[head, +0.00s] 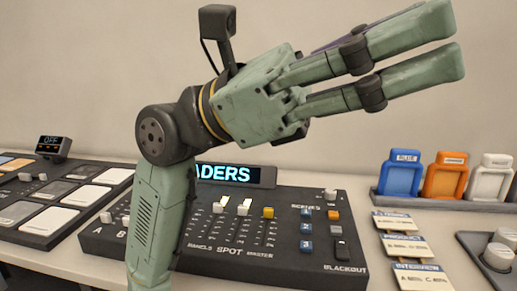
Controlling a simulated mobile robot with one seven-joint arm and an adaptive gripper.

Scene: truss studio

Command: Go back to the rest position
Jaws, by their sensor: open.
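My gripper (458,40) is raised high in the head view, pointing to the upper right. Its two green fingers are apart with nothing between them. It is well above the desk and touches nothing. My green arm rises from the bottom edge, left of the middle, and hides part of the black fader console (290,228) behind it. The console carries white and yellow fader caps, numbered blue scene buttons and a blackout switch. Its lit display (230,174) reads "ADERS", with the left end hidden by my arm.
At the left is a pad panel (45,240) with a small "OFF" display (53,146) behind it. At the right stand a blue (402,172), an orange (446,176) and a white holder (490,178). Labelled cards (405,248) and a knob unit (500,252) lie in front. The air around my gripper is clear.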

